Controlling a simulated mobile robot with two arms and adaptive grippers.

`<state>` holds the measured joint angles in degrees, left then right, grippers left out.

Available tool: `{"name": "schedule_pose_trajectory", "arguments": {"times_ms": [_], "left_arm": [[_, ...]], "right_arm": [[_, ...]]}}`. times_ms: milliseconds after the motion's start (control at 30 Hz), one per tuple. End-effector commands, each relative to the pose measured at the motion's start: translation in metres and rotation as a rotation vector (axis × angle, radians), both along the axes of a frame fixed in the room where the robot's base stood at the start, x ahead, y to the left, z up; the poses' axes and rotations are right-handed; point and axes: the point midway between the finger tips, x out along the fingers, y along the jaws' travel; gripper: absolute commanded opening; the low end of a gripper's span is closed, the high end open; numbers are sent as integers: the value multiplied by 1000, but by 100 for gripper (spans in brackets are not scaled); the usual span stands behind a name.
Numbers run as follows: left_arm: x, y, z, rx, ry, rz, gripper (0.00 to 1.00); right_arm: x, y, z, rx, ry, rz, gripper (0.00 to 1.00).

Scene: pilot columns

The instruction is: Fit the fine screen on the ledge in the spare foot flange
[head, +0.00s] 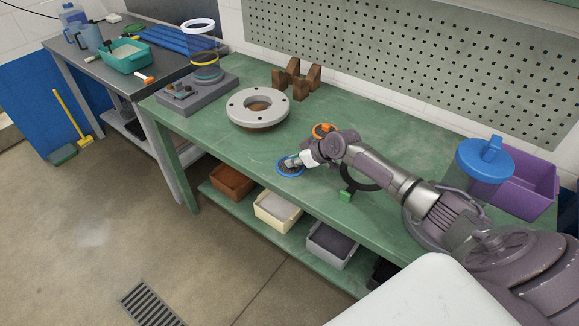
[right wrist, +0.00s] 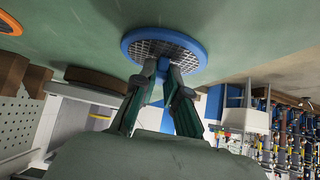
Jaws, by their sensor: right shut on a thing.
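The fine screen is a mesh disc with a blue rim (head: 283,172), near the front edge of the green bench. My right gripper (head: 299,163) is at it. In the right wrist view the screen (right wrist: 165,45) fills the upper middle, and the gripper's fingers (right wrist: 168,72) are shut on a small blue part of it. I cannot tell whether the screen touches the bench. The spare foot flange (head: 284,107) is a thick pale grey ring with bolt holes, lying to the left and farther back. Its inner ledge is hard to make out. My left gripper is not in view.
An orange-rimmed disc (head: 324,128) and a dark ring with a green tab (head: 346,196) lie near my right arm. A wooden cradle (head: 296,80) stands behind the flange, a grey stand with a clear column (head: 205,95) left of it. A blue-lidded tub (head: 484,160) and purple bin (head: 530,187) stand right.

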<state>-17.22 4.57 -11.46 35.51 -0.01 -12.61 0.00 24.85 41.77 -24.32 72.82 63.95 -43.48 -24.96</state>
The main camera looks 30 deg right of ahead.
Motion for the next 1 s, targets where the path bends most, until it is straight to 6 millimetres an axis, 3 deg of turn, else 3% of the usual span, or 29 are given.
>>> {"name": "schedule_pose_trajectory", "arguments": {"times_ms": [467, 1000], "left_arm": [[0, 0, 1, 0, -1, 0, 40], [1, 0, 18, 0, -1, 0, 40]], "right_arm": [[0, 0, 1, 0, 0, 0, 0], [0, 0, 22, 0, -1, -1, 0]]}}
